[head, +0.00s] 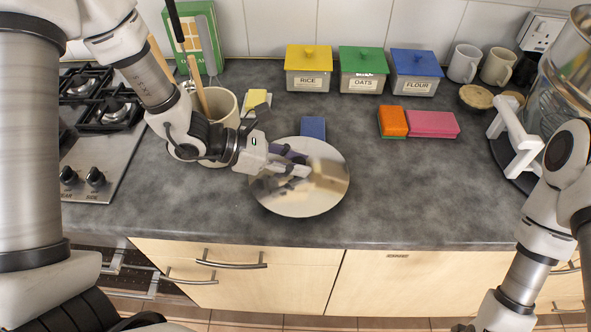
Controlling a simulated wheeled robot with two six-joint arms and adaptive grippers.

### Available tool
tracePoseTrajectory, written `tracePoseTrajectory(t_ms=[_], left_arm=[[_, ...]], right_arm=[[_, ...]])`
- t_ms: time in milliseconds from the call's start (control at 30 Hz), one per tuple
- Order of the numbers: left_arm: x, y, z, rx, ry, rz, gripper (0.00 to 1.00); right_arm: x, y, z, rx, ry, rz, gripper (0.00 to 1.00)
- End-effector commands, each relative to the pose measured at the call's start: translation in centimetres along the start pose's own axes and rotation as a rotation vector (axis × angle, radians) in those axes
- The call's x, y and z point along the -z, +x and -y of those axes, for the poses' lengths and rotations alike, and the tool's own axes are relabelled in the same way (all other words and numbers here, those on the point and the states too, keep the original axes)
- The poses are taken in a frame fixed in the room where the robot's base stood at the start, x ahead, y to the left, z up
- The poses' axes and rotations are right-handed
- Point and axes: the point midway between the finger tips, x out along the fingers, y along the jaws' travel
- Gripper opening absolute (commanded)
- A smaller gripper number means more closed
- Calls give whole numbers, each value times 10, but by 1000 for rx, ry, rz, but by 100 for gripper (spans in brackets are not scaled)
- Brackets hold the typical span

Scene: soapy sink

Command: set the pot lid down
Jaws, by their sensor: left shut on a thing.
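The pot lid (314,200) is a shiny, round metal disc over the middle of the dark counter (400,190). My left gripper (296,166) reaches in from the left above the lid and is shut on it; the grip point is partly hidden by the fingers. The lid looks roughly level, but I cannot tell whether its underside touches the counter. My right arm hangs at the right edge, with its gripper outside the picture.
A utensil crock (221,108) stands left of the lid, near the stove. A blue block (313,127) lies just behind it. An orange sponge (393,122) and a pink sponge (433,124) lie behind right. Lidded canisters (308,80) line the back. Counter right of the lid is clear.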

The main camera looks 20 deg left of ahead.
Motion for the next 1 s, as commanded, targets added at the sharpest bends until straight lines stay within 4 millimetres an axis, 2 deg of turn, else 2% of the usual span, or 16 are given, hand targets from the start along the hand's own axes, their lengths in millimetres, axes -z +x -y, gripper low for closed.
tracePoseTrajectory(t_ms=[167,533,567,600,1000], left_arm=[[24,12,0,1,-5,-1,0],[30,16,0,-1,-1,0,0],[29,15,0,0,-1,0,37],[29,15,0,0,-1,0,51],[25,11,0,-1,-3,0,52]], right_arm=[[0,-7,0,0,0,0,38],[0,0,0,0,0,1,38],[0,-2,0,0,0,1,38],[0,-2,0,0,0,1,38],[0,-7,0,0,0,0,38]])
